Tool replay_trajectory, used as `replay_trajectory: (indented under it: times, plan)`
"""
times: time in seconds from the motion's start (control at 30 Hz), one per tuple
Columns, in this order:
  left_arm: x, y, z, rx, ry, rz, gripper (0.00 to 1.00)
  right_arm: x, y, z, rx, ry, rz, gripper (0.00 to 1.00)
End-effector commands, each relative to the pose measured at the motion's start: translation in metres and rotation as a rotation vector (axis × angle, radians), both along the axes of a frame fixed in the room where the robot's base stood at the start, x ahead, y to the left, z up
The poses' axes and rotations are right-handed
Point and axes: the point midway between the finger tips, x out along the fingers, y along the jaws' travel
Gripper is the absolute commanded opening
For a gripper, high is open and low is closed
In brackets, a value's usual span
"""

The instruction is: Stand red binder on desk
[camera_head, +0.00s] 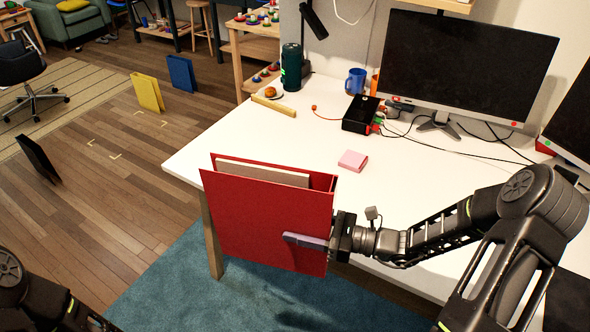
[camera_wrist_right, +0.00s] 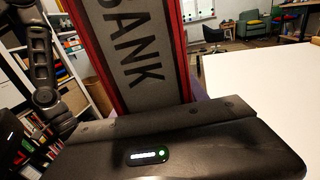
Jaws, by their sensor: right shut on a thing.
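The red binder (camera_head: 262,222) is upright in the head view, in front of the white desk's (camera_head: 330,120) near left edge, with pale papers inside. My right gripper (camera_head: 308,241) is shut on the lower right part of the binder. In the right wrist view the binder's spine (camera_wrist_right: 135,55) shows grey with the letters "ANK". The binder's lower part overlaps the desk edge and the rug in the picture; I see no support under it. My left gripper is not in view; only part of my left arm shows at the lower left.
On the desk are a pink note pad (camera_head: 352,161), a black box (camera_head: 361,114) with cables, a monitor (camera_head: 470,70), a blue mug (camera_head: 355,81) and a dark green bottle (camera_head: 291,66). The desk's front left is clear. Yellow (camera_head: 147,92), blue (camera_head: 182,73) and black (camera_head: 38,158) binders stand on the floor.

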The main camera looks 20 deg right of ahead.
Motion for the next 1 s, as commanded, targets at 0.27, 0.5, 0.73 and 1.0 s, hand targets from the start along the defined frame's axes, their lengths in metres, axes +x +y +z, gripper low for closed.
replay_trajectory:
  times: [0.27, 0.5, 0.73, 1.0]
  plan:
    - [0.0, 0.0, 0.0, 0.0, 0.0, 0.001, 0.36, 0.0, 0.001, 0.002, 0.004, -0.004, 0.002, 0.0]
    - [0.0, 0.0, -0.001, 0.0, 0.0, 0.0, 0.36, 0.001, 0.003, 0.002, 0.004, -0.005, 0.008, 0.0]
    - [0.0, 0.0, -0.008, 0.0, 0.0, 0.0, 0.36, 0.008, 0.024, 0.014, -0.001, -0.009, 0.069, 0.0]
    - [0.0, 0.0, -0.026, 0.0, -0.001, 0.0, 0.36, 0.062, 0.031, 0.069, -0.004, -0.016, 0.08, 0.0]
